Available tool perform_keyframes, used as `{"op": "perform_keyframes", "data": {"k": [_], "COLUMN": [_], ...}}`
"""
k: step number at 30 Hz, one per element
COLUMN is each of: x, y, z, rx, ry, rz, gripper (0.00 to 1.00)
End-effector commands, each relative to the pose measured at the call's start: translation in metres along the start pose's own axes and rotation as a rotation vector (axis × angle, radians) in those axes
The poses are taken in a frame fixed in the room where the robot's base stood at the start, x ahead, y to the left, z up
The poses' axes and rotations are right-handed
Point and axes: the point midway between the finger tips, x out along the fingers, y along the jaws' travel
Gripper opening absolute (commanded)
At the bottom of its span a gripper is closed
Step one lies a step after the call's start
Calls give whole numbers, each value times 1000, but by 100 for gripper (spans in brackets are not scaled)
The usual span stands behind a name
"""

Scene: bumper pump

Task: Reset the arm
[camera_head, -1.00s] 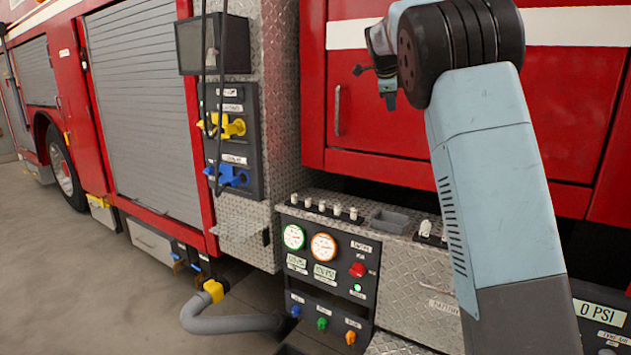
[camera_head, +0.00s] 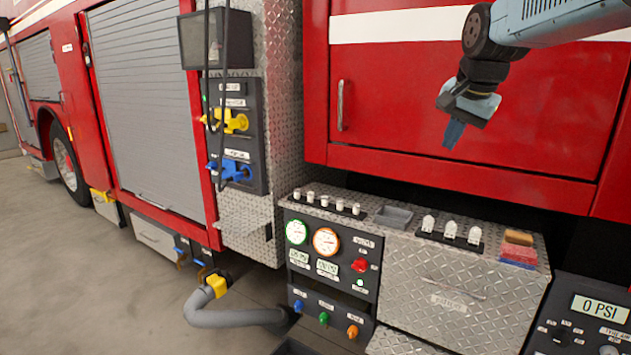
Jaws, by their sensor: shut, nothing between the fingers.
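My gripper (camera_head: 455,133) hangs from my arm at the upper right, in front of the red door panel of the fire truck. Its fingers point down and are shut, with nothing held. It is clear of the bumper pump panel (camera_head: 335,262) below, which has two round gauges, a red knob and a row of blue, green and orange knobs. My arm reaches in from the right edge.
The diamond-plate bumper box (camera_head: 465,295) carries white switches (camera_head: 450,230) and a stack of coloured blocks (camera_head: 518,250). A "0 PSI" display (camera_head: 600,308) stands at lower right. A grey hose (camera_head: 235,318) with a yellow coupling lies left. Open floor is at left.

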Motion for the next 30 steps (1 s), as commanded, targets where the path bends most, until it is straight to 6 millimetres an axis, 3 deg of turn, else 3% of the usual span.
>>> {"op": "perform_keyframes", "data": {"k": [7,15,21,30], "x": [-8,3,11,12], "y": [53,106,125,128], "z": [83,164,193,197], "rx": [-300,-604,-721,-736], "ry": [-10,-6,-4,-5], "rz": [-15,-2,9,11], "gripper": [0,0,0,0]}}
